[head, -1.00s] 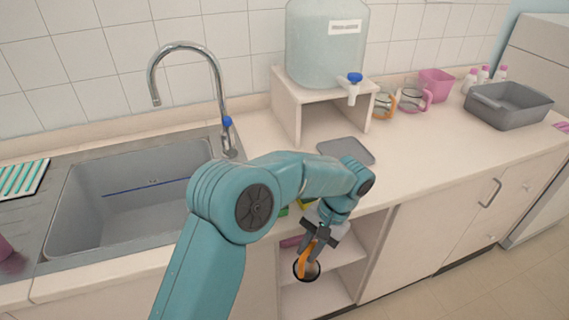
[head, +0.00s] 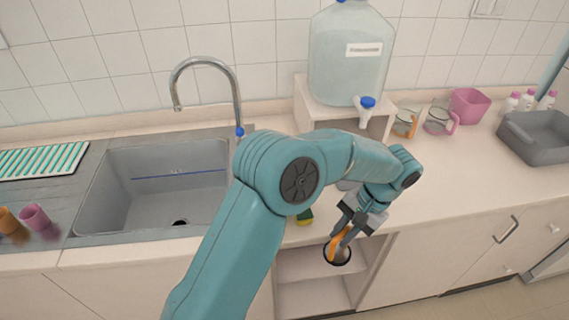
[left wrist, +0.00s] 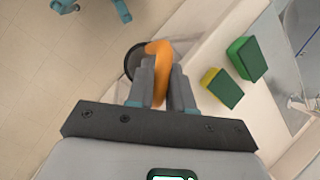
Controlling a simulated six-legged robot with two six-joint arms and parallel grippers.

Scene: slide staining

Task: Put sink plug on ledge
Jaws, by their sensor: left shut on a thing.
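My left gripper (head: 345,232) is shut on the orange handle of the sink plug (head: 338,258), a round piece with a black rim. It is held in the air in front of the open shelves below the counter. In the left wrist view the gripper (left wrist: 160,95) grips the orange handle (left wrist: 160,58), and the dark rim shows partly behind the fingers. A pale ledge (head: 130,124) runs along the tiled wall behind the sink. The grey sink (head: 115,195) is empty, with its dark drain hole visible. My right gripper is not in view.
A water dispenser (head: 350,60) on a stand, glass mugs (head: 438,118) and a grey tub (head: 540,135) stand right. Coloured cups (head: 38,216) are left. The tap (head: 235,90) rises behind the sink.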

